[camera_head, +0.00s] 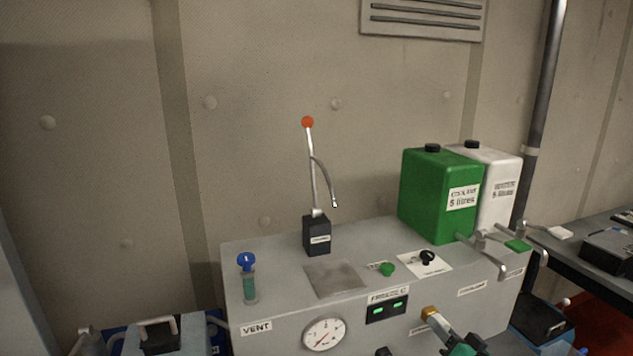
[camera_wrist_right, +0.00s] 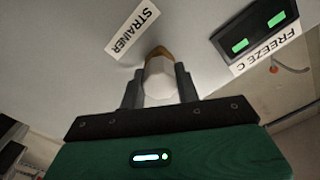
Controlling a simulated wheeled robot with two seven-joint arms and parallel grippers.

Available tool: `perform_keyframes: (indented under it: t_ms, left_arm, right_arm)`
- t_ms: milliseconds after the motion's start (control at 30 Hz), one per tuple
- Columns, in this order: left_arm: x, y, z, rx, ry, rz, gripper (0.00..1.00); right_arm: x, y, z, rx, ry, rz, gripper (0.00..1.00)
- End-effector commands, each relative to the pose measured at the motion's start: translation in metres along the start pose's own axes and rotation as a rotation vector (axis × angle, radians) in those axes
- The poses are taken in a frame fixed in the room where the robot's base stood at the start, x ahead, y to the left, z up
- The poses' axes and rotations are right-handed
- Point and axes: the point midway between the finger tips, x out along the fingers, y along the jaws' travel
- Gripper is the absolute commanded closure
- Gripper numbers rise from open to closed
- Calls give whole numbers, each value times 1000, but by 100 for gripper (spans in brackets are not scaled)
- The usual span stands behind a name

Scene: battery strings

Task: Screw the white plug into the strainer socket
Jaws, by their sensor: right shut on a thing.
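The white plug (camera_wrist_right: 160,80) is between the two dark fingers of my right gripper (camera_wrist_right: 160,88), which is shut on it. In the right wrist view the plug's far end meets the brass strainer socket (camera_wrist_right: 158,52) beside the STRAINER label (camera_wrist_right: 132,31). How deep the plug sits in the socket cannot be told. In the head view the brass socket (camera_head: 430,313) shows on the front of the grey cabinet, with my right gripper (camera_head: 444,330) coming to it from the lower right. My left gripper is not in view.
The grey cabinet (camera_head: 285,325) carries a gauge (camera_head: 324,335), a green-lit display (camera_head: 387,310) and a lever with an orange knob (camera_head: 308,122). A green canister (camera_head: 428,190) and a white canister (camera_head: 503,190) stand on top. Pipe handles (camera_head: 490,250) stick out at right.

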Motion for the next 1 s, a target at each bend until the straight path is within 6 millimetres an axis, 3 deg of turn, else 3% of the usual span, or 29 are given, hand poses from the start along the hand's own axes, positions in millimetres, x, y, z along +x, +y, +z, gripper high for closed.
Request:
perform_keyframes:
  t_ms: [200, 600, 1000]
  left_arm:
    - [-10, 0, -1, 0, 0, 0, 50]
    - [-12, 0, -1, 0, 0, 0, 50]
    - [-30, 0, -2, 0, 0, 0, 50]
  right_arm:
    - [0, 0, -1, 201, 0, 1, 100]
    - [0, 0, -1, 257, 1, 1, 100]
    - [1, -1, -1, 678, 0, 2, 100]
